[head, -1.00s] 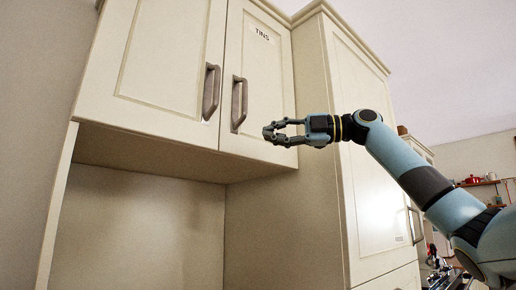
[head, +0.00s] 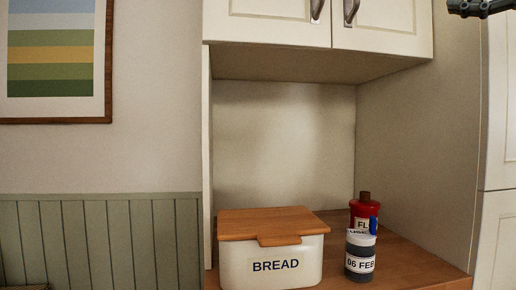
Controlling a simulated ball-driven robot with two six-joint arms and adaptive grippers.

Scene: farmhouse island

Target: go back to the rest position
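Part of my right gripper (head: 480,8) shows at the top right edge, in front of the tall cabinet side. It is dark and mostly cut off by the frame, and I cannot tell how far its fingers are apart. Nothing is seen held in the visible part. My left gripper is not in view. The cream wall cupboard (head: 275,20) has its two doors shut, and their handles show at the top.
A bread box (head: 270,262) with a wooden lid stands on the wooden counter (head: 415,268). To its right are a dark jar (head: 359,265) labelled 06 FEB and a red container (head: 361,208) behind it. A striped picture (head: 55,60) hangs at left.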

